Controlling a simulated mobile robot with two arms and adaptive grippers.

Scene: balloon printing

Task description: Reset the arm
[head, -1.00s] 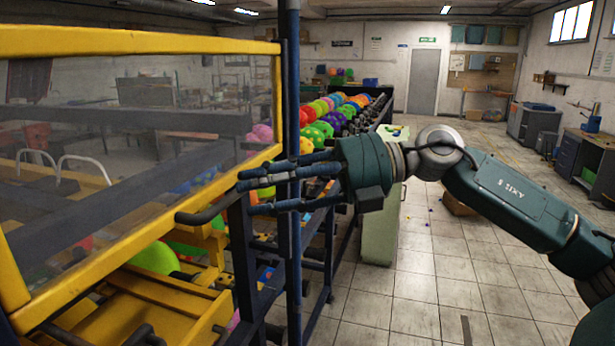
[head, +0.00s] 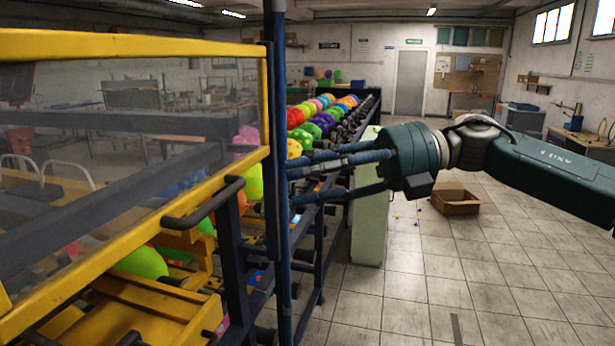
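My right gripper (head: 296,180) is in the middle of the head view, its arm coming in from the right. Its fingers point left, at the blue upright post (head: 276,130) of the machine. The fingers look spread apart, with nothing visible between them. The fingertips are close to the post; I cannot tell if they touch it. A black handle (head: 203,203) on the yellow-framed clear door (head: 140,45) is left of the gripper, apart from it. My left gripper is not in view.
Rows of colored balloons (head: 322,118) sit on a rack behind the gripper. A green balloon (head: 140,263) lies inside the yellow machine. A pale green cabinet (head: 369,230) stands just beyond the gripper. An open cardboard box (head: 456,203) is on the floor.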

